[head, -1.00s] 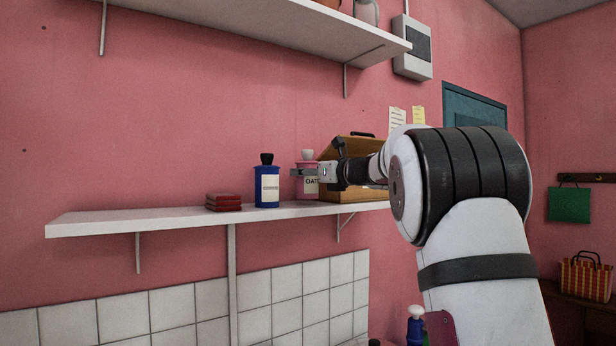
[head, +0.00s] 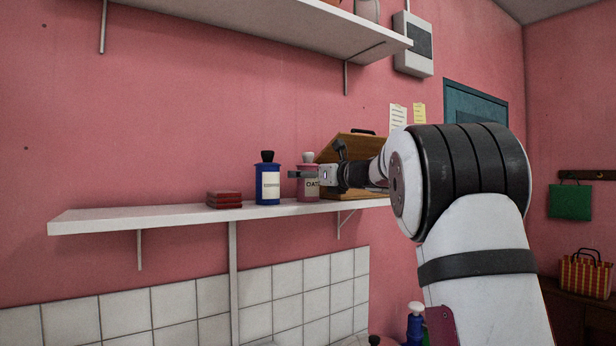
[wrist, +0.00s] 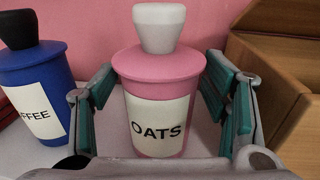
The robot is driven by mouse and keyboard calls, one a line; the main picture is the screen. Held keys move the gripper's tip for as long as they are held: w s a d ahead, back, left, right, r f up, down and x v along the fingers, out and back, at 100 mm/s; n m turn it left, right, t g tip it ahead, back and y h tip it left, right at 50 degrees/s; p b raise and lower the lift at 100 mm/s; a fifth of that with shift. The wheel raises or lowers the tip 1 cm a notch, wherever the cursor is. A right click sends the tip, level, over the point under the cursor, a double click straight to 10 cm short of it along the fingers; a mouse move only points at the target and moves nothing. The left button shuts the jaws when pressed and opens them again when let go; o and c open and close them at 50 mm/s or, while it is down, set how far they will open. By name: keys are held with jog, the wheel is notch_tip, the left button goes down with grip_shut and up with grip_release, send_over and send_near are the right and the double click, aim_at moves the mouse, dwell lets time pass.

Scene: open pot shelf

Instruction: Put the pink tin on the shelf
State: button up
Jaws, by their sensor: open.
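The pink tin (head: 309,170), with a white knob and a label reading OATS, stands upright on the lower white shelf (head: 150,217). In the wrist view the pink tin (wrist: 158,80) is in the middle, between the two green-padded fingers of my gripper (wrist: 165,110). The fingers are open, with a visible gap on each side of the tin. In the head view my gripper (head: 306,175) is at the tin's level and covers part of it.
A blue coffee tin (head: 267,180) with a black knob stands left of the pink tin, close to my left finger in the wrist view. A wooden box (head: 345,150) stands to the right. Red stacked items (head: 224,200) lie farther left. Another white shelf (head: 260,30) hangs above.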

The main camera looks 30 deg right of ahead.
jog(key=s+d+b, duration=0.1)
jog(key=s+d, duration=0.1)
jog(key=s, duration=1)
jog(key=shift+b, duration=0.3)
jog(key=s+a+f+n+g+y, duration=0.1)
jog(key=s+a+f+n+g, duration=0.15)
jog(key=a+f+n, duration=0.4)
jog(key=s+a+f+n+g+y, duration=0.1)
jog(key=s+a+f+n+g, duration=0.2)
jog(key=a, duration=0.6)
jog(key=s+a+f+n+g+y, duration=0.1)
jog(key=s+a+f+n+g, duration=0.15)
jog(key=s+a+n, duration=0.4)
jog(key=s+a+f+n+g+h, duration=0.2)
jog(key=s+f+n+h, duration=0.1)
jog(key=s+f+n, duration=0.5)
jog(key=s+a+f+n+g+h, duration=0.2)
jog(key=s+a+f+n, duration=0.1)
jog(key=s+f+n, duration=0.6)
jog(key=shift+s+a+n+h, duration=0.35)
jog(key=shift+s+n, duration=0.25)
jog(key=shift+s, duration=0.2)
